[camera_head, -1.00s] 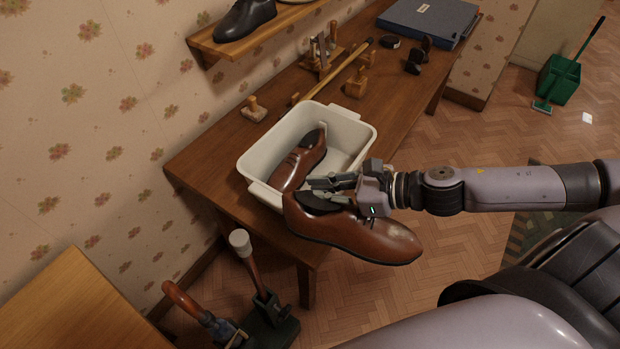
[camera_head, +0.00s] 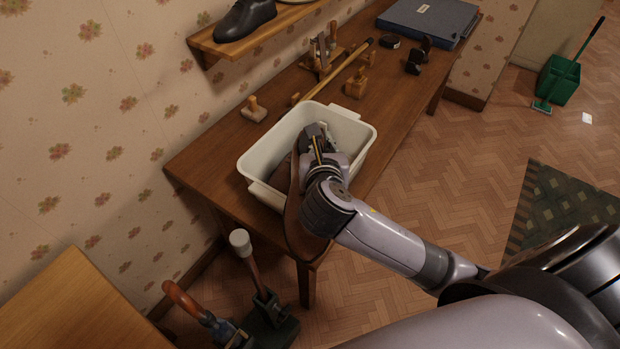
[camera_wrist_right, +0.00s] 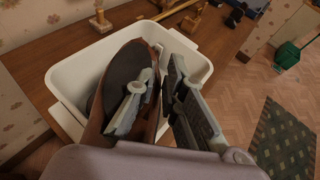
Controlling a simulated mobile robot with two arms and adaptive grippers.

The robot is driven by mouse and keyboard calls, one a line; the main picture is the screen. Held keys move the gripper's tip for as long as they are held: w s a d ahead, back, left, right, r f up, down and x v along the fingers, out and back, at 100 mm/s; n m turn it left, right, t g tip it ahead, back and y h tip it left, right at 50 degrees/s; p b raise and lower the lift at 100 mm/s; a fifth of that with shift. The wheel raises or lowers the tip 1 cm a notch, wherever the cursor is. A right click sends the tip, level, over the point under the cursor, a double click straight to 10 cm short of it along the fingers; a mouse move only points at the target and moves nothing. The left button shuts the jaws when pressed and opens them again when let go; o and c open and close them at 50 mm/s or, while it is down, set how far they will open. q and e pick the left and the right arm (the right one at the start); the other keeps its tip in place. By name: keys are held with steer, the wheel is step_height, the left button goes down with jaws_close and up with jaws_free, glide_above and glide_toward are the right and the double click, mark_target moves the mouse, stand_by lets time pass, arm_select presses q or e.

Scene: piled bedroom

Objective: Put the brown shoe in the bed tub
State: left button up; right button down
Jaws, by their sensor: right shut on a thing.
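The white tub (camera_head: 265,192) stands on the near end of the wooden table. My right gripper (camera_head: 320,143) is over the tub, shut on the side of a brown leather shoe (camera_head: 298,232). The held shoe extends past the tub's near edge, and my wrist hides much of it. Another brown shoe (camera_head: 281,174) lies in the tub, nearly all hidden. My left gripper is out of view.
Stamps, brushes and a long stick (camera_head: 335,70) lie on the table behind the tub, with a blue binder (camera_head: 428,18) at the far end. A black shoe (camera_head: 245,18) sits on the wall shelf. A mallet (camera_head: 247,255) stands below the table.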

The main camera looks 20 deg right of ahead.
mark_target(322, 128)
steer(key=w+m+g+h, duration=0.1)
steer(key=m+h, duration=0.1)
steer(key=w+d+m+g+h, duration=0.1)
steer(key=shift+w+r+m+g+h, duration=0.3)
steer(key=shift+m+h, duration=0.1)
steer(key=shift+w+d+r+m+g+h, duration=0.1)
steer(key=shift+w+d+m+g+h, duration=0.15)
steer(key=shift+w+m+g+h, duration=0.35)
steer(key=shift+w+d+r+m+g+h, duration=0.1)
steer(key=shift+w+d+m+g+h, duration=0.25)
steer(key=shift+m+g, duration=0.45)
steer(key=shift+s+h, duration=0.1)
steer(key=shift+h, duration=0.15)
